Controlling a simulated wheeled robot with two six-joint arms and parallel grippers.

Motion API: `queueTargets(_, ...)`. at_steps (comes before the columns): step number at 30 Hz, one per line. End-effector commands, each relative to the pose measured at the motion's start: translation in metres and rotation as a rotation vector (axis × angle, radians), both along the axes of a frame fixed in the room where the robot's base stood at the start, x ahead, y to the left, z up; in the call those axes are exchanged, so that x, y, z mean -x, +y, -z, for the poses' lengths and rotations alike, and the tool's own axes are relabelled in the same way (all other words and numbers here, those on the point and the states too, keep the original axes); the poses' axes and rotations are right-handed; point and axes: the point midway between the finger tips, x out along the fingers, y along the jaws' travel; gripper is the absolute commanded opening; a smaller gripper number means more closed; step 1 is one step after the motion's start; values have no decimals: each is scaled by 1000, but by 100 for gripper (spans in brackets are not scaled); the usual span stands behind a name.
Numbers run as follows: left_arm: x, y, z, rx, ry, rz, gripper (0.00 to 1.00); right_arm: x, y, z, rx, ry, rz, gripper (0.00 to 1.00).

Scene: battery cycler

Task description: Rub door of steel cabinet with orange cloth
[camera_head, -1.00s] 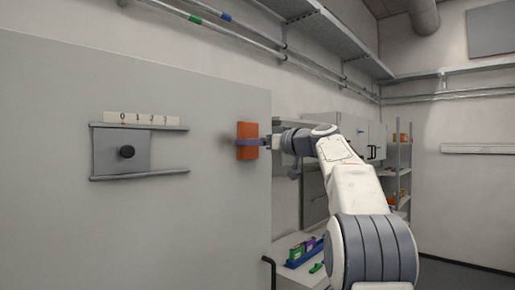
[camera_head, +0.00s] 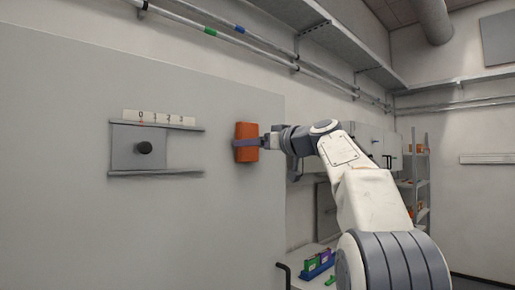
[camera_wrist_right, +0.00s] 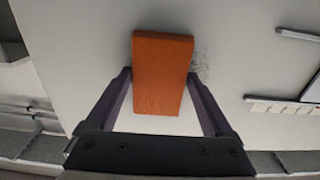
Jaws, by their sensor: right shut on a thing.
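The orange cloth (camera_head: 246,131) is a folded block held upright at the right part of the grey cabinet door (camera_head: 70,215). My right gripper (camera_head: 248,143) is shut on the cloth, its purple fingers on either side. In the right wrist view the cloth (camera_wrist_right: 162,75) sits between the fingers of my right gripper (camera_wrist_right: 160,100), with its far face at or very close to the door (camera_wrist_right: 90,35). Dark speckled marks (camera_wrist_right: 201,66) show on the door beside the cloth. I cannot tell whether cloth and door touch. My left gripper is not in view.
A bench with a blue rack (camera_head: 318,265) stands at lower right. Pipes (camera_head: 240,40) run along the wall above.

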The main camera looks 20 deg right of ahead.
Motion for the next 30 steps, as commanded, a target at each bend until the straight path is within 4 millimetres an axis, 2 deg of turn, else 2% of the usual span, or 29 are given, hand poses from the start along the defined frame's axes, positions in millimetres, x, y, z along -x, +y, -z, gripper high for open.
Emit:
queueTargets(9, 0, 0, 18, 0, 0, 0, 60, 11, 27, 2, 1, 0, -6, 42)
queueTargets(17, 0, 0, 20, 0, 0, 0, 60, 14, 34, 1, -1, 0, -3, 42)
queueTargets(30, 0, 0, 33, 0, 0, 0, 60, 23, 66, 1, 0, 0, -5, 42)
